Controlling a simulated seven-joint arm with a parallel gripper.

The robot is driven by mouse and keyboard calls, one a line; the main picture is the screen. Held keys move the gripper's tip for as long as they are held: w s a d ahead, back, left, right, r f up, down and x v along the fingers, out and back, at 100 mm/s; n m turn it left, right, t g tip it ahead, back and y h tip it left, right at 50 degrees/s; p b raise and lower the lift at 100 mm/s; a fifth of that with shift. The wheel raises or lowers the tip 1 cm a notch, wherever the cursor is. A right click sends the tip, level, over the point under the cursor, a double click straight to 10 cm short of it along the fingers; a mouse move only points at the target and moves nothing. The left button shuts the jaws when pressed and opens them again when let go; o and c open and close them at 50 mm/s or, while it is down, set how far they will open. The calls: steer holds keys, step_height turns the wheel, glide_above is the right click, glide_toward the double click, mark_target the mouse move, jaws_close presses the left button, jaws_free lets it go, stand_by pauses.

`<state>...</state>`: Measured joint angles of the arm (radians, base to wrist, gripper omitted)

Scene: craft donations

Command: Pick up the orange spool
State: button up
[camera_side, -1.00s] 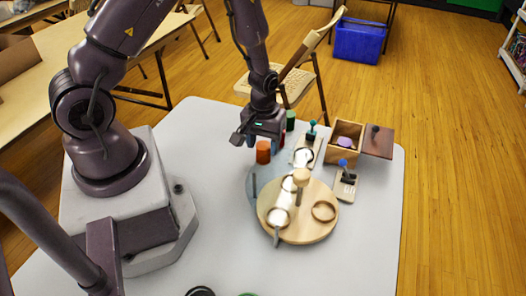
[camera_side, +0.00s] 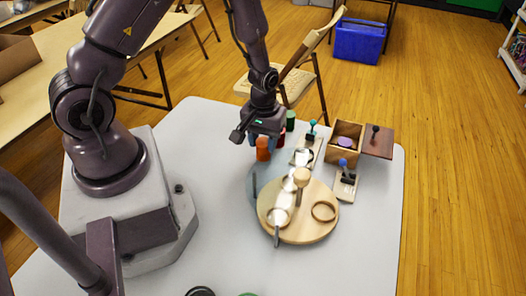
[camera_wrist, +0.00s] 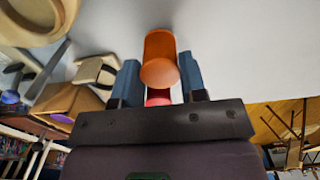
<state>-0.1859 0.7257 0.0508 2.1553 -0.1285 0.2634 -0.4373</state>
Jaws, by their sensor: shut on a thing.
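The orange spool (camera_side: 262,153) is upright by the edge of the grey-blue round mat, under my gripper (camera_side: 264,141) in the side view. In the wrist view the orange spool (camera_wrist: 160,48) lies between the two blue fingers of my gripper (camera_wrist: 160,66), and the fingers are shut on it. Its far end reaches past the fingertips. I cannot tell whether its bottom is clear of the table. A red spool (camera_side: 281,139) stands just behind it and is partly hidden; its red end also shows in the wrist view (camera_wrist: 158,97).
A green spool (camera_side: 291,118) stands behind. To the right are stamp-like tools with knobs, an open wooden box (camera_side: 345,131) with a purple item, and a dark wooden lid (camera_side: 378,142). A round wooden board (camera_side: 301,232) with rings is in front.

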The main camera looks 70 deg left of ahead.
mark_target(263, 142)
steer(key=shift+r, duration=3.2)
